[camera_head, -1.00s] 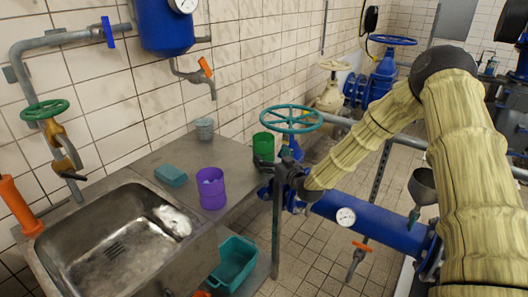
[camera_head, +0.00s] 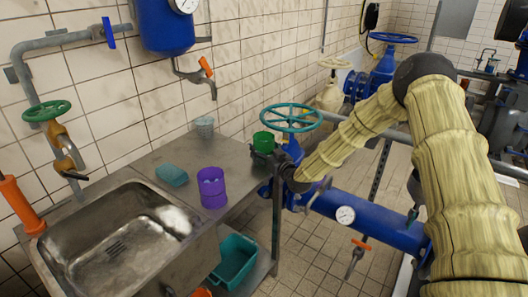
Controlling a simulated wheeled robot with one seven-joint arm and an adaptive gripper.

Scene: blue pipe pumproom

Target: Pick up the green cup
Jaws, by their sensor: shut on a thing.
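The green cup (camera_head: 263,139) is at the right end of the metal counter, near the teal valve wheel. My gripper (camera_head: 262,154) is at the cup, reaching in from the right, and is shut on it. The gripper covers the lower part of the cup, so I cannot tell whether its base touches the counter. The rim of the cup shows above the gripper.
A purple cup (camera_head: 212,188), a teal sponge-like block (camera_head: 172,175) and a grey cup (camera_head: 204,127) stand on the counter. The sink (camera_head: 110,235) is at left. A teal handwheel (camera_head: 291,118) and blue pipe (camera_head: 375,222) are close to my arm.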

